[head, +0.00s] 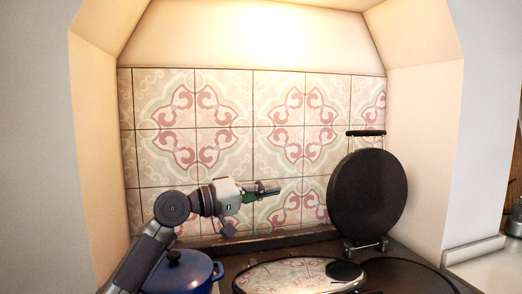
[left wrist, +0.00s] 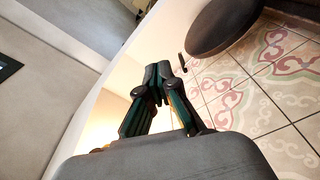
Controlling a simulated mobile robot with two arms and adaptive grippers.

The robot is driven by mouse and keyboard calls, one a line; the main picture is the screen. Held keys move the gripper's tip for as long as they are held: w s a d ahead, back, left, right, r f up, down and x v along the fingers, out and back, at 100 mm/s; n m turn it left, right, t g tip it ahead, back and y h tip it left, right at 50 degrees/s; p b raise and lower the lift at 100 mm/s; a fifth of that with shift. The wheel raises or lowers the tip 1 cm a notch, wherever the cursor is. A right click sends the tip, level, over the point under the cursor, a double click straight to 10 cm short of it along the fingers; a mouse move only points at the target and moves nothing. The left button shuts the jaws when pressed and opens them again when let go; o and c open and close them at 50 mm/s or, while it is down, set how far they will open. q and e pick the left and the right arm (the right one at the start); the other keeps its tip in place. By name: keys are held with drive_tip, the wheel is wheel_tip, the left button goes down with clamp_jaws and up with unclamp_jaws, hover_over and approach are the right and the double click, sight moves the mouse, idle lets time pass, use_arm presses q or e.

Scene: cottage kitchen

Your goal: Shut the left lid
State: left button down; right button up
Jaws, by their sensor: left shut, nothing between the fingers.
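The left lid (head: 290,275) lies flat over the left side of the stove in the head view, its shiny top mirroring the tiles. It looks down; its far edge and hinge are hard to make out. The right lid (head: 368,195) stands upright with its dark round face showing and a bar handle (head: 365,133) at its top. A dark round lid also shows in the left wrist view (left wrist: 222,22). My left gripper (head: 268,190) is above and behind the left lid, apart from it, pointing right. Its fingers (left wrist: 165,72) are together and empty. My right gripper is out of view.
A blue pot (head: 182,272) stands on the left, below my left arm. The dark right hotplate (head: 410,277) is uncovered. A tiled wall (head: 225,100) closes the alcove behind, with side walls left and right. The air above the left lid is free.

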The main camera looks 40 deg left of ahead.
use_arm(q)
drive_tip(key=w+a+r+n+p, duration=0.3)
drive_tip(key=w+a+r+p, duration=0.1)
drive_tip(key=w+a+p, duration=0.1)
drive_tip(key=shift+w+a+r+y+p, duration=0.2)
drive_tip(key=shift+w+a+y+p, duration=0.1)
drive_tip(key=shift+a+p, duration=0.45)
drive_tip(key=shift+f, duration=0.1)
